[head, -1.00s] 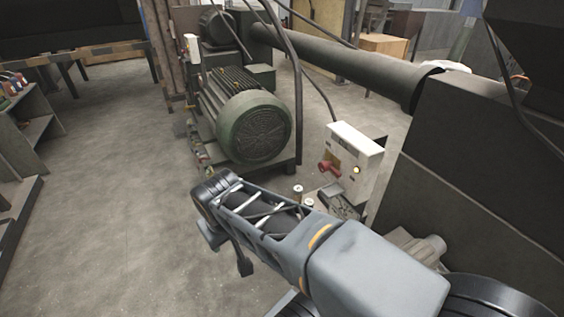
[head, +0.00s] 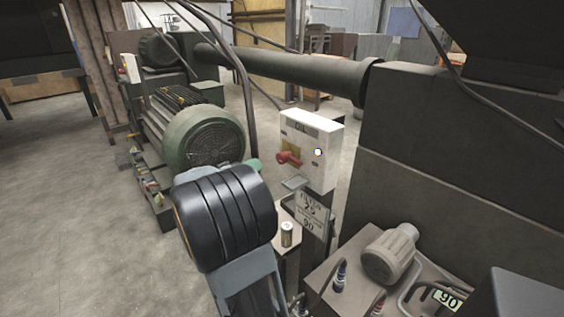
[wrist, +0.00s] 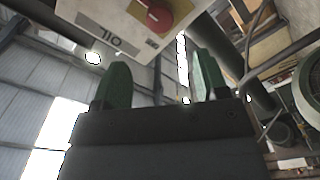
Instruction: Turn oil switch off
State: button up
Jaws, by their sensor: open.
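The white switch box (head: 325,140), marked OIL, stands on a post right of centre in the head view. Its red rotary switch (head: 289,159) is on the front face, left of a lit lamp (head: 318,152). In the wrist view the box (wrist: 105,22) appears upside down at the top, with the red switch (wrist: 158,15) near the top edge. My gripper (wrist: 162,80) shows two green fingers spread apart with nothing between them. The switch lies beyond the fingertips, not touched. In the head view my arm hides most of the gripper.
A green motor (head: 205,138) stands left of the box. A large dark machine housing (head: 460,150) fills the right, with a thick pipe (head: 290,68) behind the box. A can (head: 287,234) and a sign plate (head: 312,213) are below the box. Open floor lies at left.

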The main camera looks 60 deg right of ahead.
aim_at(279, 160)
jog(key=p+x, duration=0.1)
jog(key=x, duration=1)
jog(key=shift+s+d, duration=0.2)
jog(key=shift+d, duration=0.1)
jog(key=shift+c, duration=0.2)
jog(key=c, duration=0.8)
jog(key=shift+c, duration=0.2)
jog(key=shift+f+n, duration=0.15)
jog(key=shift+n, duration=0.15)
jog(key=shift+c, duration=0.2)
